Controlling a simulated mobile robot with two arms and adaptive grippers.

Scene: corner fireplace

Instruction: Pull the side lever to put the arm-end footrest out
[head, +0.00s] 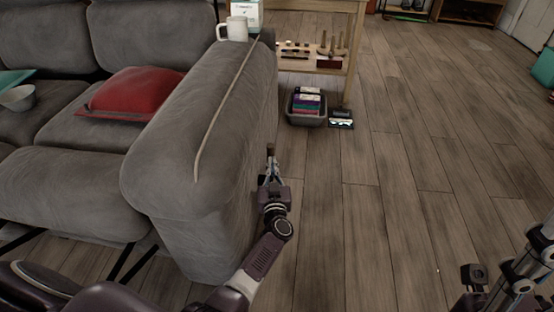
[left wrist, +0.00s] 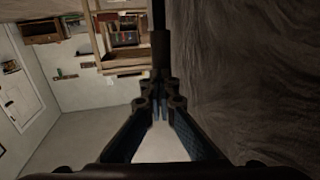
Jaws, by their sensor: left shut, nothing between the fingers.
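The grey sofa (head: 175,160) fills the left side of the head view. A slim lever with a dark brown grip (head: 270,150) stands upright beside the outer side of its arm; the dark grip (left wrist: 160,45) also shows just past my fingertips in the left wrist view. My left gripper (head: 270,177) is shut and empty close to the lever, its fingertips near the grip's lower end; I cannot tell if they touch. A grey padded footrest panel (head: 65,190) juts out in front of the seat, with dark struts under it. My right gripper (head: 475,275) is partly visible at lower right.
A white mug (head: 234,29) and a cord (head: 222,105) lie on the sofa arm. A red cushion (head: 128,92) is on the seat. A wooden workbench (head: 345,70) and a grey bin (head: 306,108) stand beyond the arm. Wooden floor to the right is clear.

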